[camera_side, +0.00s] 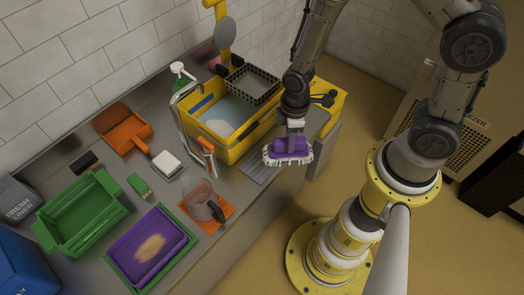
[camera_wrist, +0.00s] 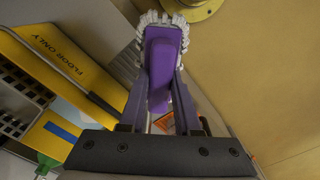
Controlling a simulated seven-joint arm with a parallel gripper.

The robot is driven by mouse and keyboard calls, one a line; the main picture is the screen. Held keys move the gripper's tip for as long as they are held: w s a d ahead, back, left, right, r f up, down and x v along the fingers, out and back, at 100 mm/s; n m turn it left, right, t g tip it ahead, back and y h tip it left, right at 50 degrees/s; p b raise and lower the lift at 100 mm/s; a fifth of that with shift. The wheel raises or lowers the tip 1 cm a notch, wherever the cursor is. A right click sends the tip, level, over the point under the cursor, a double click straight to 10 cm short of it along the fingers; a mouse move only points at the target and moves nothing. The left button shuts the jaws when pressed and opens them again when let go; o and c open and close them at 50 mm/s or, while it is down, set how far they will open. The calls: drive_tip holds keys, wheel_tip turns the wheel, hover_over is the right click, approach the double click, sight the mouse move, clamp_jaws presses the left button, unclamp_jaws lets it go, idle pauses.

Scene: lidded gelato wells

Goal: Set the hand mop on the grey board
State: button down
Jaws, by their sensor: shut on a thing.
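The hand mop (camera_side: 288,150) is purple with a white fringe. It hangs below my gripper (camera_side: 294,128) in the side view, near the counter's front edge. In the wrist view, the purple mop (camera_wrist: 163,55) sits between the fingers of my gripper (camera_wrist: 160,85), which is shut on it. A grey ridged board (camera_side: 260,168) lies flat on the counter, just left of and below the mop in the side view. The mop and arm hide part of its right end. The mop looks raised above the counter, though the exact gap cannot be told.
A yellow tub (camera_side: 236,150) with water and a black basket (camera_side: 252,84) stands behind the board. A metal tap (camera_side: 183,124) and a clear jug (camera_side: 201,200) on an orange mat are to the left. Farther left are a green crate (camera_side: 80,212) and a purple tray (camera_side: 150,246).

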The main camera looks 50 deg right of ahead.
sight(277, 138)
drive_tip(key=w, duration=0.1)
drive_tip(key=w+f, duration=0.1)
drive_tip(key=w, duration=0.2)
drive_tip(key=shift+a+f, duration=0.3)
drive_tip(key=shift+f, duration=0.1)
drive_tip(key=shift+w+a+f, duration=0.15)
drive_tip(key=shift+w+f, duration=0.65)
drive_tip(key=shift+f, duration=0.65)
drive_tip(key=shift+w+a+f, duration=0.15)
drive_tip(key=shift+w+f, duration=0.6)
drive_tip(key=shift+f, duration=0.75)
drive_tip(key=shift+w+a+f, duration=0.15)
drive_tip(key=shift+w+f, duration=0.65)
drive_tip(key=shift+f, duration=0.65)
drive_tip(key=shift+f, duration=0.1)
drive_tip(key=c, duration=0.6)
unclamp_jaws()
